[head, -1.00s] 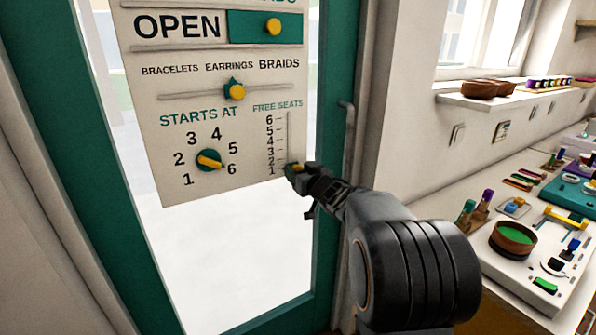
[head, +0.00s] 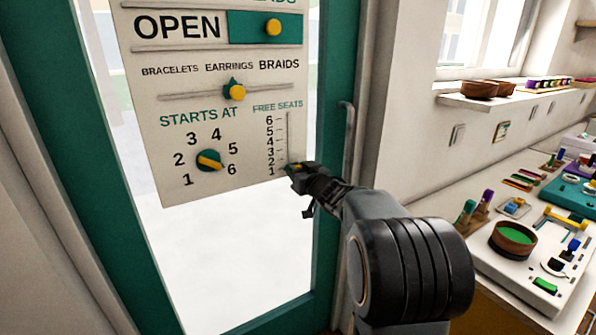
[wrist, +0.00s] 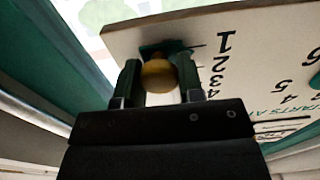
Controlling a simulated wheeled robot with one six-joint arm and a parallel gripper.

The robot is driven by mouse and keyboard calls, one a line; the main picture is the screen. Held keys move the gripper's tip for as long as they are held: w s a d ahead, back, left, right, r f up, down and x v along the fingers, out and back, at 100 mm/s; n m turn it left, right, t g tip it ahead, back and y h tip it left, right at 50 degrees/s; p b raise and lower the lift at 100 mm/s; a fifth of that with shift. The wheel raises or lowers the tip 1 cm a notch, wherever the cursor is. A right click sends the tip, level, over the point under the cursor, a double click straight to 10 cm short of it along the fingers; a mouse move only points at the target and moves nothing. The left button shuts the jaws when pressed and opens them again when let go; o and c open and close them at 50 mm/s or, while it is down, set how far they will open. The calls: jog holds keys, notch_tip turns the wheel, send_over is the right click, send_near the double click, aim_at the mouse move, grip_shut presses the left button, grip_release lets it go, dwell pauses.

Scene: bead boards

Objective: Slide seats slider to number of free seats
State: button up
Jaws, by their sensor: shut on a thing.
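The white sign board (head: 160,98) hangs on the glass door. Its FREE SEATS scale (head: 277,145) runs from 1 at the bottom to 6 at the top, beside a vertical slot (head: 289,130). The seats slider is at the bottom of the slot, near 1; its yellow knob (wrist: 158,77) and dark green base show in the wrist view. My gripper (wrist: 159,84) is shut on the knob, one finger on each side. In the head view my gripper (head: 296,170) partly hides the slider, so its exact mark is hard to read.
A STARTS AT dial (head: 209,160), a BRACELETS-EARRINGS-BRAIDS slider (head: 235,92) and an OPEN slider (head: 273,27) share the board. The door handle (head: 348,135) stands right of the board. A bench at right holds a bowl (head: 513,239) and bead boards.

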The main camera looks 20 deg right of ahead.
aim_at(292, 156)
grip_shut()
notch_tip(292, 156, up, 3)
jog(key=p, duration=0.3)
jog(key=shift+r, duration=0.2)
jog(key=shift+f, duration=0.15)
jog(key=o, duration=1)
grip_release()
jog(key=shift+c, duration=0.2)
jog(key=s+d, duration=0.1)
jog(key=s, duration=1.2)
jog(key=shift+s+d, duration=0.3)
jog(key=shift+s, duration=0.05)
